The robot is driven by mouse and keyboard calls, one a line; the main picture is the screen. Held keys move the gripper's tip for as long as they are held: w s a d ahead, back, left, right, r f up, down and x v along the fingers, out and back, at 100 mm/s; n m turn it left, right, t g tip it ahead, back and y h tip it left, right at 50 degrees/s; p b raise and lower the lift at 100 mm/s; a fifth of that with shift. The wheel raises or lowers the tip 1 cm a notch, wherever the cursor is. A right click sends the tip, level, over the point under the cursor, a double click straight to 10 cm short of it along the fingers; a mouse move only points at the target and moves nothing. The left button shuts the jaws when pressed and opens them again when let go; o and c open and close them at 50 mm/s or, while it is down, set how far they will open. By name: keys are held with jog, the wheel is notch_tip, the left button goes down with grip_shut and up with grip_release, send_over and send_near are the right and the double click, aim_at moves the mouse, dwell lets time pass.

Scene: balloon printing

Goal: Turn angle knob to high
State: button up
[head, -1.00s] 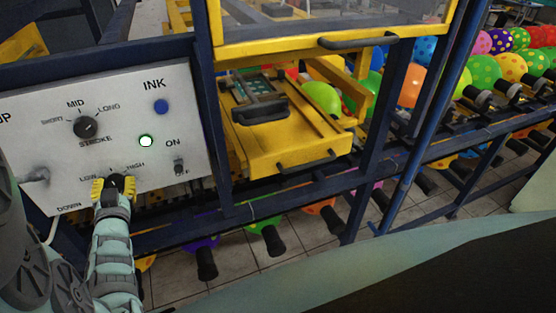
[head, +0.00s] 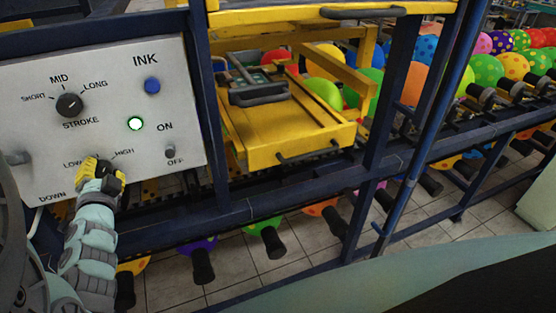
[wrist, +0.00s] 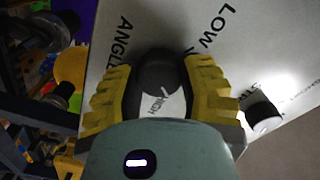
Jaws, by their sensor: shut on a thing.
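The angle knob (wrist: 158,70) is a dark round knob on the white control panel (head: 40,130). In the wrist view it sits between the yellow fingers of my gripper (wrist: 160,88), which are shut on it. The printed words ANGLE, LOW and HIGH show around it, with HIGH partly covered. In the head view my gripper (head: 100,172) is at the panel's lower edge, below the LOW and HIGH marks, and hides most of the knob. I cannot clearly tell where the knob's pointer stands.
The stroke knob (head: 70,105), blue ink button (head: 152,86), lit round button (head: 135,124) and on/off switch (head: 170,151) are on the same panel. Right of it stand a blue frame post (head: 212,120) and a yellow printing carriage (head: 285,130). Balloons line the rail.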

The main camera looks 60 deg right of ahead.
jog(key=shift+d+m+b, duration=0.15)
jog(key=shift+m+b, duration=0.95)
jog(key=shift+m, duration=0.6)
jog(key=o, duration=1.2)
jog(key=shift+s+a+f, duration=0.1)
jog(key=shift+s+a, duration=0.3)
jog(key=shift+a, duration=0.05)
jog(key=shift+v, duration=5.5)
